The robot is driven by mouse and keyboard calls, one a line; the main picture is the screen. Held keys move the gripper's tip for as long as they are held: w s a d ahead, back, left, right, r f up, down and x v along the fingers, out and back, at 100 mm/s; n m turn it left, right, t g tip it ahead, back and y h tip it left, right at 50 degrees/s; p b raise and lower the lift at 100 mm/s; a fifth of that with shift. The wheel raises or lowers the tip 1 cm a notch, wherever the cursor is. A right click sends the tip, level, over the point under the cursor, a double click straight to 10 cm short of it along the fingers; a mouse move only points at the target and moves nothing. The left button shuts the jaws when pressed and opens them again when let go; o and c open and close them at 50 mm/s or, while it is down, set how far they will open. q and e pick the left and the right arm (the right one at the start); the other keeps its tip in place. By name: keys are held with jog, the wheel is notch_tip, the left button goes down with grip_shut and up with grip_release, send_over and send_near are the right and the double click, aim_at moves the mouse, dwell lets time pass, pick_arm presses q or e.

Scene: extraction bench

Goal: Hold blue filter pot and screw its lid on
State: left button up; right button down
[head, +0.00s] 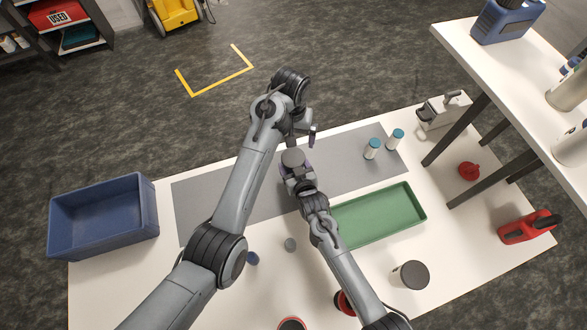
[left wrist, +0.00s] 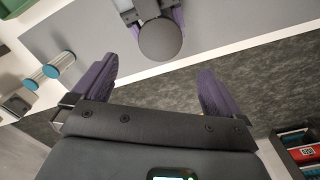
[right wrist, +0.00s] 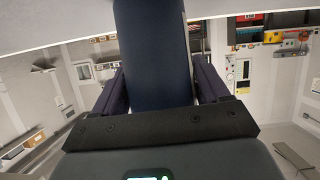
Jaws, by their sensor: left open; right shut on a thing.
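The blue filter pot shows in the right wrist view as a dark blue cylinder (right wrist: 152,55) between the fingers of my right gripper (right wrist: 155,85). In the head view my right gripper (head: 292,172) is shut on it over the grey mat. A dark grey round top, apparently the lid (head: 293,157), faces up on it; it also shows in the left wrist view (left wrist: 160,39). I cannot tell how tightly it sits. My left gripper (head: 306,134) is open and empty, beside and apart from the lid, its fingers (left wrist: 158,88) spread in its own wrist view.
Two teal-capped bottles (head: 384,143) stand on the grey mat (head: 210,205), right. A green tray (head: 418,217) lies in front of them. A blue crate (head: 150,215) sits far left. Small blue (head: 252,258) and grey (head: 290,244) round pieces and a dark-topped pot (head: 411,275) are nearer.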

pick_arm(q)
jog(key=shift+r, duration=0.6)
pick_arm(e)
grip_release()
jog(key=shift+s+d+r, duration=0.15)
jog(key=shift+s+r, duration=0.1)
jog(key=shift+s, duration=0.3)
pick_arm(q)
notch_tip(320, 180, up, 2)
jog(key=shift+r+p, duration=0.1)
jog(key=shift+p, duration=1.05)
pick_arm(e)
jog(key=v, duration=0.9)
jog(key=shift+s, duration=0.2)
jog(key=shift+d+r, duration=0.1)
jog(key=shift+r, duration=0.05)
